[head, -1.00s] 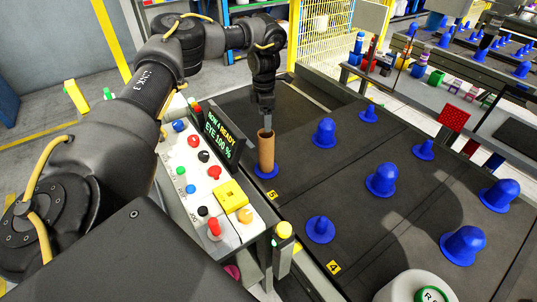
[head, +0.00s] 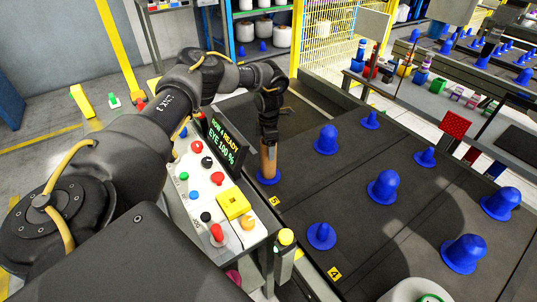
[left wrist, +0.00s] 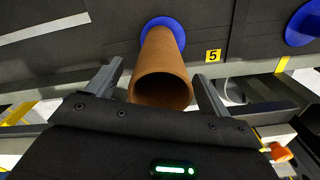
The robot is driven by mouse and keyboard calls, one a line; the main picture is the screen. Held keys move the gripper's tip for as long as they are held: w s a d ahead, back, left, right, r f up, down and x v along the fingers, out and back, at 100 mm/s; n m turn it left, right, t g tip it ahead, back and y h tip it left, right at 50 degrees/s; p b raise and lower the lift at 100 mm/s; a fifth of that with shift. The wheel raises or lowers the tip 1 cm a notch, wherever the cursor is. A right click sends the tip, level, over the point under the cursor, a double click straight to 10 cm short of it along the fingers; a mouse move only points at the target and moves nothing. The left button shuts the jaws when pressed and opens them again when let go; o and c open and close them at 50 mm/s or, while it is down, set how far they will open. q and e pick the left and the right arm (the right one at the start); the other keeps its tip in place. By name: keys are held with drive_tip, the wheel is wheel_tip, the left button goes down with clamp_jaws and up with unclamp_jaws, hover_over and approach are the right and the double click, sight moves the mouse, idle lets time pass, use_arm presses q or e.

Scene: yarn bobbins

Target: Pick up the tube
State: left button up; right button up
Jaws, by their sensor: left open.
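A brown cardboard tube (head: 268,162) stands upright on a blue peg base (head: 268,179) on the dark table, near the yellow label 5. My left gripper (head: 268,140) is at the top of the tube, pointing down. In the left wrist view the tube (left wrist: 162,75) shows its open end between the two fingers of my left gripper (left wrist: 160,88). The fingers are apart, one on each side, with a gap visible at least on the left. My right gripper is in neither view.
Several blue pegs (head: 383,187) stand on the dark table (head: 345,222) to the right. A control panel (head: 205,190) with coloured buttons and a lit display lies left of the tube. A yellow mesh fence (head: 325,35) stands behind.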

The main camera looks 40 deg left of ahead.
use_arm(q)
drive_tip(key=shift+f, duration=0.45)
drive_tip(key=c, duration=1.4)
wheel_tip(320, 180, up, 10)
drive_tip(key=shift+r+b, duration=0.1)
drive_tip(key=shift+b, duration=0.3)
